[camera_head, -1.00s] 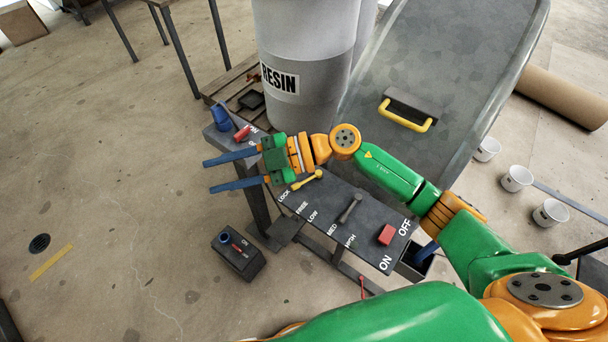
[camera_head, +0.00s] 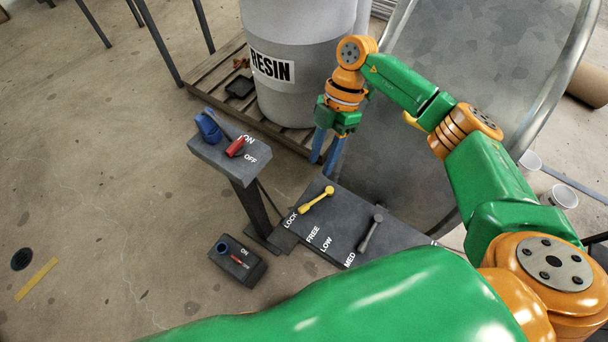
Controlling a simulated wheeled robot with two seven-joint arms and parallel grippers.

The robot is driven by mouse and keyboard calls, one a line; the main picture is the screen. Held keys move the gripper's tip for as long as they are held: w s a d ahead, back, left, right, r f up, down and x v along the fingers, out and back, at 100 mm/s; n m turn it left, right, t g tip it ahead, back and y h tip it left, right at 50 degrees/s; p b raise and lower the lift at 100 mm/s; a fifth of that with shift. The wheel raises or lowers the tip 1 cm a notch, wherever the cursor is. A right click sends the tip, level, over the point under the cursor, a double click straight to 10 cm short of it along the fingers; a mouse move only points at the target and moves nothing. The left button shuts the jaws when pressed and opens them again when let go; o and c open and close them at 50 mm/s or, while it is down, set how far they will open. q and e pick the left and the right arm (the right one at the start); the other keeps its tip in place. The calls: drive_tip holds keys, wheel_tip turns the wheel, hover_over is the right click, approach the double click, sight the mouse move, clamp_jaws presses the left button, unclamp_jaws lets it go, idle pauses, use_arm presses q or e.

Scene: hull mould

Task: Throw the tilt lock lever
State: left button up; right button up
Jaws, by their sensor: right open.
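The yellow-handled lever (camera_head: 316,200) stands on the dark control panel (camera_head: 345,211), beside the words LOCK and FREE. It leans up and to the right, with its pivot end near LOCK. My right gripper (camera_head: 325,172) points down just behind the panel's far edge, above and slightly right of the yellow knob. Its two blue fingers are apart with nothing between them. I cannot tell whether a finger touches the panel. My left gripper is not in view.
A grey lever (camera_head: 371,231) stands right of the yellow one, by LOW and MED. A post with a red switch (camera_head: 236,146) stands left. A floor box (camera_head: 237,260) lies below. The resin drum (camera_head: 300,60) and grey mould (camera_head: 450,70) are behind.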

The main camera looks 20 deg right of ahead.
drive_tip(key=b, duration=0.5)
approach(311, 202)
drive_tip(key=s, duration=0.1)
drive_tip(key=shift+f, duration=0.55)
drive_tip(key=p+x, duration=0.1)
drive_tip(key=x, duration=0.4)
drive_tip(key=shift+w+a+f, duration=0.1)
drive_tip(key=shift+a+f, duration=0.1)
drive_tip(key=shift+f, duration=0.05)
drive_tip(key=shift+a+f, duration=0.2)
drive_tip(key=shift+f, duration=0.3)
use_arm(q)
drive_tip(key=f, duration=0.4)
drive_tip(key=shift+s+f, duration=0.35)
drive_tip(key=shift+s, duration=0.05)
use_arm(e)
clamp_jaws()
use_arm(q)
drive_tip(key=shift+p, duration=0.3)
